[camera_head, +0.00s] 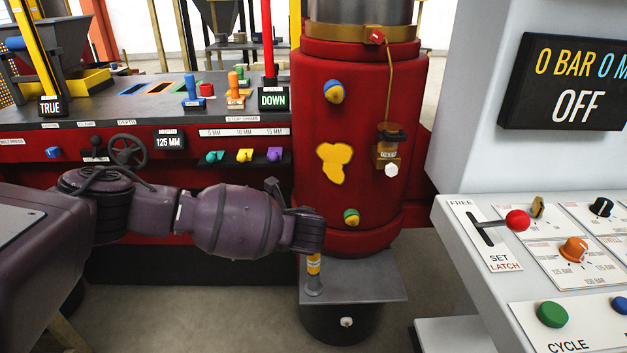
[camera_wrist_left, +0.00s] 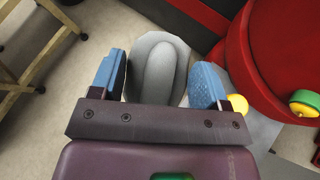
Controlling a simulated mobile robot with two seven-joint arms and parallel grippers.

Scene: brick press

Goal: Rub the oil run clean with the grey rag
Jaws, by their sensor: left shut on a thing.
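The oil run appears as a yellow-orange patch (camera_head: 334,163) on the front of the red press cylinder (camera_head: 316,200). My left gripper (camera_head: 313,270) is low in front of the cylinder, below the patch, above a grey plate. In the left wrist view, the grey rag (camera_wrist_left: 159,68) is a rounded, folded shape between the blue-padded fingers of my left gripper (camera_wrist_left: 158,80), which is shut on it. My right gripper is not in view.
The grey plate (camera_head: 385,278) juts out at the cylinder's foot. Blue-yellow (camera_head: 334,92) and green-yellow (camera_head: 351,217) knobs stick out above and below the patch. A small brass oiler (camera_head: 388,150) hangs right of it. A white control console (camera_head: 490,205) stands at the right.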

